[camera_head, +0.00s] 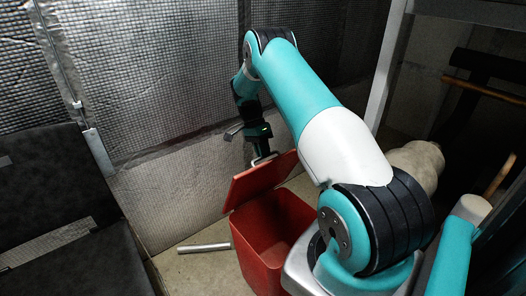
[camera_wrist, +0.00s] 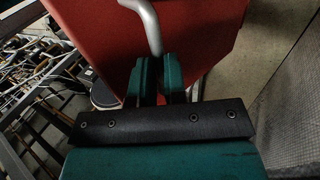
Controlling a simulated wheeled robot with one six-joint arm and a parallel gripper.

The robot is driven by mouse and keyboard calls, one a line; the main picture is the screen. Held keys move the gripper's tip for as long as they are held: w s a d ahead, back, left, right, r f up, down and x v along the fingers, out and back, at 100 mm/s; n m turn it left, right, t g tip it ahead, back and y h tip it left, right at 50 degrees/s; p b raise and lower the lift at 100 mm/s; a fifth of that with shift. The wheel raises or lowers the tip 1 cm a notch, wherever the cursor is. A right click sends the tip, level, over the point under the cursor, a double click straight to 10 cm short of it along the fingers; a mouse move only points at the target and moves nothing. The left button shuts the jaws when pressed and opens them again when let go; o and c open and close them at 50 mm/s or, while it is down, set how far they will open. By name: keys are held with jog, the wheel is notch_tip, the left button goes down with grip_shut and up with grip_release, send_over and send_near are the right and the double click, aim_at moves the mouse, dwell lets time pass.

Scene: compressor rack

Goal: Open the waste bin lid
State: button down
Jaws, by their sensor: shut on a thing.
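The red waste bin (camera_head: 262,250) stands on the floor, and its inside shows from above. Its red lid (camera_head: 258,182) is raised and tilted up over the bin's far side. A grey metal handle (camera_head: 265,158) sits at the lid's upper edge. My gripper (camera_head: 262,155) is at this handle. In the wrist view the red lid (camera_wrist: 195,30) fills the top, and my gripper (camera_wrist: 155,65) is shut on the curved grey handle (camera_wrist: 148,22). My arm hides the bin's right side in the head view.
A quilted silver wall (camera_head: 170,180) stands close behind the lid. A grey metal pipe (camera_head: 204,248) lies on the floor left of the bin. A dark panelled unit (camera_head: 60,230) fills the left, and a pale rounded object (camera_head: 418,162) is behind my arm.

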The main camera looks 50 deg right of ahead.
jog(key=shift+f, duration=0.25)
dwell(0.3)
jog(key=c, duration=1.2)
grip_release()
jog(key=shift+o, duration=0.2)
jog(key=shift+r, duration=0.2)
